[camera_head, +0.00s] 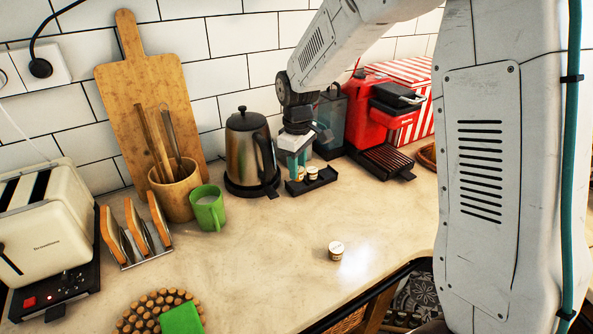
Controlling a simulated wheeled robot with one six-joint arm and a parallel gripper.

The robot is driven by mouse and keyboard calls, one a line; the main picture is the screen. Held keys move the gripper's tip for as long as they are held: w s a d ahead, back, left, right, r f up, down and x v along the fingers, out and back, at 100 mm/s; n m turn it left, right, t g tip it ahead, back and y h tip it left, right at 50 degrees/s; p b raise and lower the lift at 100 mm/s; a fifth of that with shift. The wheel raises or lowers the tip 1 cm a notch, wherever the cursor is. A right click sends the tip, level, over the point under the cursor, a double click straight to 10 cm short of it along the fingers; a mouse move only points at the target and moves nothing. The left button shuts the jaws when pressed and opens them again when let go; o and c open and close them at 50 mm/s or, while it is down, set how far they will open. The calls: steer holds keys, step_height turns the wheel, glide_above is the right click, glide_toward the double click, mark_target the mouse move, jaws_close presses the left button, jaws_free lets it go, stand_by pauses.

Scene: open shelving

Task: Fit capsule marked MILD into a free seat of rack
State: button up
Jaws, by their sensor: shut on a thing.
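The rack (325,181) is a small black tray on the counter, in front of the kettle and coffee machine. My gripper (294,174) points down over its left part, with teal fingers. It is shut on a small capsule (299,174), pale-topped with a gold-brown side, low at the rack; whether it is seated cannot be told. Another similar capsule (312,173) stands in the rack just to its right. A loose capsule (336,251) with a pale top stands upright on the open counter, nearer the front. The capsule markings are too small to read.
A steel kettle (249,152) stands close left of my gripper. A red coffee machine (374,115) stands to the right. A green mug (208,208), utensil pot (175,190), toast rack (136,232) and toaster (45,225) are at left. The middle counter is mostly clear.

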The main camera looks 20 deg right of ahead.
mark_target(297, 184)
steer(key=w, duration=0.2)
steer(key=shift+w+d+f, duration=0.15)
steer(key=shift+w+d, duration=0.2)
steer(key=shift+d, duration=0.05)
steer(key=shift+f, duration=1.7)
steer(key=shift+f, duration=0.2)
steer(key=o, duration=0.9)
steer(key=shift+o, duration=0.2)
steer(key=shift+r, duration=0.15)
step_height(297, 184, up, 12)
steer(key=shift+s+r, duration=0.15)
